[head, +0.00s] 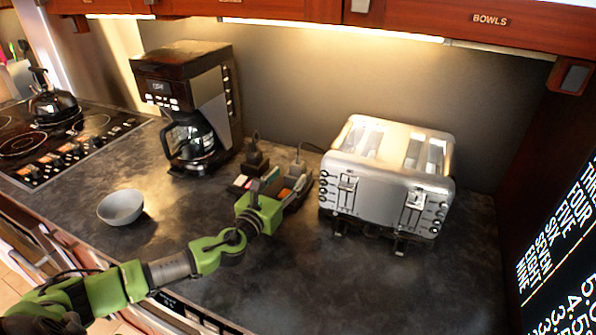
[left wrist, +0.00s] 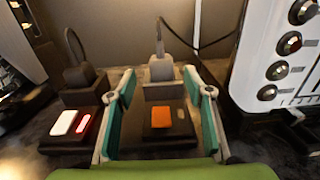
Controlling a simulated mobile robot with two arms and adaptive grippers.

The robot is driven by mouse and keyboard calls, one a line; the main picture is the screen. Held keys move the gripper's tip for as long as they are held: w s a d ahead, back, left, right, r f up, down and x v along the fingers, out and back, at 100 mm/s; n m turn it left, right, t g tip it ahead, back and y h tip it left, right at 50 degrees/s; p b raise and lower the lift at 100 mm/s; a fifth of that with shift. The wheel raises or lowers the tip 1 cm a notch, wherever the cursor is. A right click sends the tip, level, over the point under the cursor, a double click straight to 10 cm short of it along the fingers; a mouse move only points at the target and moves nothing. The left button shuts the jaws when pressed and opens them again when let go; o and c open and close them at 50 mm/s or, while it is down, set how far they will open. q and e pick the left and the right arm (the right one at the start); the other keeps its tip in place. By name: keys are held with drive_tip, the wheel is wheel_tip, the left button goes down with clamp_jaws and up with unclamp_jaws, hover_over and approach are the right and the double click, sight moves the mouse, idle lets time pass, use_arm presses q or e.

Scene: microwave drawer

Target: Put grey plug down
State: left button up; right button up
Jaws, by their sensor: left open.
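The grey plug (left wrist: 161,68) stands upright at the far end of a black socket block with an orange switch (left wrist: 161,117). A cord rises from its top. It appears seated in the block, but its pins are hidden. My left gripper (left wrist: 160,84) is open, with its teal-lined fingers on either side of the plug and block, apart from the plug. In the head view, my left gripper (head: 270,187) is over the near part of the socket blocks, and the grey plug (head: 298,166) shows just beyond it. My right gripper is out of view.
A black plug (left wrist: 78,75) stands in the left socket block, whose red switch (left wrist: 84,123) is lit. The silver toaster (head: 385,180) is close on the right, the coffee maker (head: 190,105) behind left. A grey bowl (head: 121,208) sits left. The front counter (head: 330,285) is clear.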

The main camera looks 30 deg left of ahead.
sight(295, 169)
use_arm(q)
drive_tip(key=shift+w+p, duration=0.45)
drive_tip(key=shift+w, duration=3.1)
drive_tip(key=shift+c, duration=0.3)
clamp_jaws()
drive_tip(key=shift+r, duration=0.1)
